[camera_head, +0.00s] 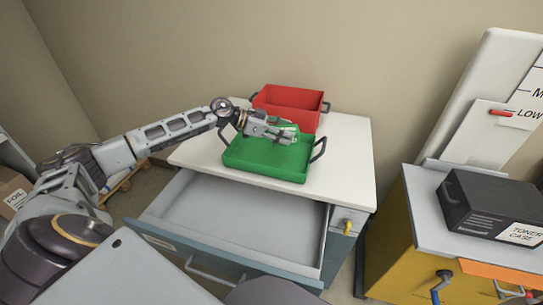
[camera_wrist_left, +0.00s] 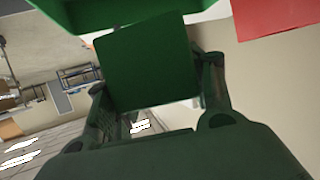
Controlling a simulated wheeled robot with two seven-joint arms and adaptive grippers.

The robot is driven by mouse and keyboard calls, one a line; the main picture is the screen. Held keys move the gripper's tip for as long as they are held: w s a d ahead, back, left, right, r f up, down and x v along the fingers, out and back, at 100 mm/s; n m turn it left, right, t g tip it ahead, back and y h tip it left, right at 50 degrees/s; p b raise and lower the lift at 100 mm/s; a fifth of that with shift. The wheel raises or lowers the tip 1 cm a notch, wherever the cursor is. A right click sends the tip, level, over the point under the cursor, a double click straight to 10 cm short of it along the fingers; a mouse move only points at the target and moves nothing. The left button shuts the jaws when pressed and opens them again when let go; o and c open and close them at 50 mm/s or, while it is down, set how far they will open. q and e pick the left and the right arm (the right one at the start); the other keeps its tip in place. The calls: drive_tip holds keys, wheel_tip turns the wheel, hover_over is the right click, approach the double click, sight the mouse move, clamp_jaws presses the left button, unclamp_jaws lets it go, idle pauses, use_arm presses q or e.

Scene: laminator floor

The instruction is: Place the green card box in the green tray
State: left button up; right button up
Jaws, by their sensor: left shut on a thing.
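The green tray (camera_head: 262,160) stands on the white top of a drawer cabinet, with a dark handle at each end. My left gripper (camera_head: 284,132) is above the back part of the green tray and is shut on the green card box (camera_head: 291,127). In the left wrist view the green card box (camera_wrist_left: 148,62) sits between the two fingers, and part of the green tray (camera_wrist_left: 120,12) shows behind it. In the head view the gripper hides most of the box, and I cannot tell whether the box touches the tray. My right gripper is not in view.
A red tray (camera_head: 290,98) stands right behind the green tray. The cabinet's drawer (camera_head: 240,215) is pulled open at the front. A black toner case (camera_head: 490,205) lies on a yellow cabinet at the right. The white top (camera_head: 345,165) is clear right of the green tray.

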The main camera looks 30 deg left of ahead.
use_arm(q)
wheel_tip(320, 180, down, 6)
drive_tip(key=shift+r+b, duration=0.2)
drive_tip(key=shift+b, duration=0.15)
drive_tip(key=shift+f, duration=0.3)
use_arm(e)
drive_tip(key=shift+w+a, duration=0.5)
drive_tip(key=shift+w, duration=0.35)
use_arm(q)
drive_tip(key=shift+f, duration=0.1)
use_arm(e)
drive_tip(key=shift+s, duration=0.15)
